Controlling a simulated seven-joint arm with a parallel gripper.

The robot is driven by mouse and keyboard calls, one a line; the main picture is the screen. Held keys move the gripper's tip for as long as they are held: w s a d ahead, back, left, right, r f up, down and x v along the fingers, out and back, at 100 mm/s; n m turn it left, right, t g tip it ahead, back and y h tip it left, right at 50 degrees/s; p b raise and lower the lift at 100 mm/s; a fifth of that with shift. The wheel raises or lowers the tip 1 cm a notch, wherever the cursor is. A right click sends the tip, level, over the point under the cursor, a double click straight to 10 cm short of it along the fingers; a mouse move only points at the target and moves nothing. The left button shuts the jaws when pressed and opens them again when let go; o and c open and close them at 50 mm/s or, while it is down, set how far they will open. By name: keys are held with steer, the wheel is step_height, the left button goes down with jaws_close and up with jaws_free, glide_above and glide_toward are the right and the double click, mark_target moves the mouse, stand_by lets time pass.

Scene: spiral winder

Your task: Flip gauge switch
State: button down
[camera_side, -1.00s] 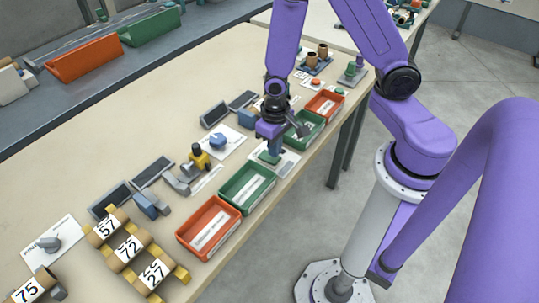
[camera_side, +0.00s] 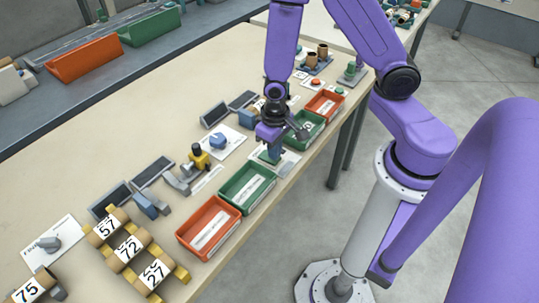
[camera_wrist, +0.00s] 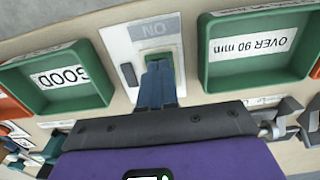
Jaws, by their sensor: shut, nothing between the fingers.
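The gauge switch is a white plate (camera_wrist: 118,48) with an upside-down "ON" label and a green switch part (camera_wrist: 178,62), in the wrist view's upper middle. A small dark grey piece (camera_wrist: 128,74) sits on the plate's left. My gripper (camera_wrist: 158,68) is shut and empty. Its blue fingertips overlap the green part and hide some of it; I cannot tell whether they touch it. In the side view my gripper (camera_side: 272,154) points down over the white plate (camera_side: 289,162), between two green trays. The switch's tilt is hidden.
A green "GOOD" tray (camera_wrist: 88,98) lies left of the plate and a green "OVER 90 mm" tray (camera_wrist: 207,70) lies right, both close to the fingers. In the side view a blue knob (camera_side: 218,141) on a white card and a yellow-and-grey fixture (camera_side: 199,158) stand nearby.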

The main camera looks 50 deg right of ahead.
steer(key=shift+f, duration=0.35)
stand_by(0.3)
steer(key=shift+r, duration=3.5)
steer(key=s+r+n, duration=1.2)
steer(key=s+r, duration=0.1)
steer(key=s, duration=0.2)
steer(key=shift+s+a+r+n, duration=0.15)
steer(key=shift+s+n, duration=0.15)
